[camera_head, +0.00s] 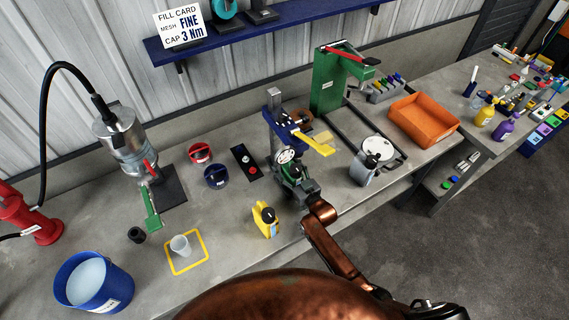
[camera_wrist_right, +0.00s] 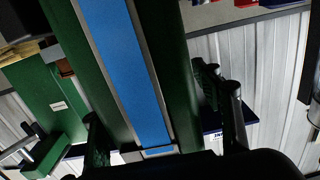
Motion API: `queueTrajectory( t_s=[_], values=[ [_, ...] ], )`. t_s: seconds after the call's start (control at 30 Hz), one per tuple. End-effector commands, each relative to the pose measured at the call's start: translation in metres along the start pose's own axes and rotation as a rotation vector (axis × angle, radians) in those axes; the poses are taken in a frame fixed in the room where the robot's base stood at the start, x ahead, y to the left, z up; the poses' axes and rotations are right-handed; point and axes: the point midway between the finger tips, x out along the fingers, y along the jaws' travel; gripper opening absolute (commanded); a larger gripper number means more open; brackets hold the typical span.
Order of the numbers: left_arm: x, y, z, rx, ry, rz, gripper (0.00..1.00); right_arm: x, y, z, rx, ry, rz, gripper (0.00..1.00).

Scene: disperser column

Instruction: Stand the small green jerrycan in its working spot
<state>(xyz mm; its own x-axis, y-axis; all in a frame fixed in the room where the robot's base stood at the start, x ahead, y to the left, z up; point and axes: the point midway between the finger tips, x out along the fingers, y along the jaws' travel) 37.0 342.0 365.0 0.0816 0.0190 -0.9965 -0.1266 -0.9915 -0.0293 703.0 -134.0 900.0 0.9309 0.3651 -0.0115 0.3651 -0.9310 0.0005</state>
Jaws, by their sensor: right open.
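I cannot pick out the small green jerrycan for certain. A green piece (camera_head: 294,171) shows close to my right gripper (camera_head: 297,184) in the head view, in front of the blue-headed column (camera_head: 281,128), and is partly hidden by it. In the right wrist view, a dark green body with a blue strip (camera_wrist_right: 122,65) lies very close, between the open fingers of my right gripper (camera_wrist_right: 165,125). I cannot tell whether that body is the jerrycan or whether the fingers touch it. My left gripper is not in view.
A yellow can (camera_head: 265,219) and a grey canister (camera_head: 364,169) stand beside my right arm. A green stand (camera_head: 328,82), an orange tray (camera_head: 424,120) and a blue bucket (camera_head: 93,282) are also there.

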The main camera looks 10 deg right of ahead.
Motion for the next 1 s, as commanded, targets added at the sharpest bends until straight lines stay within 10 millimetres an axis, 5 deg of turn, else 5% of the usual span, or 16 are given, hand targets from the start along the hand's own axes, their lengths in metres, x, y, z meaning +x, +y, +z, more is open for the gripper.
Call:
queueTrajectory(
  t_s=[0.3,0.5,1.0],
  values=[
    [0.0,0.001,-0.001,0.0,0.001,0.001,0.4,-0.067,0.0,0.0,-0.001,-0.001,0.0,0.59],
    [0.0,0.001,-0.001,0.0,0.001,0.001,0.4,-0.093,0.0,0.0,-0.001,0.001,0.0,0.59],
    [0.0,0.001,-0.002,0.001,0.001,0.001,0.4,-0.1,0.0,-0.001,-0.001,0.002,0.0,0.59]
  ],
)
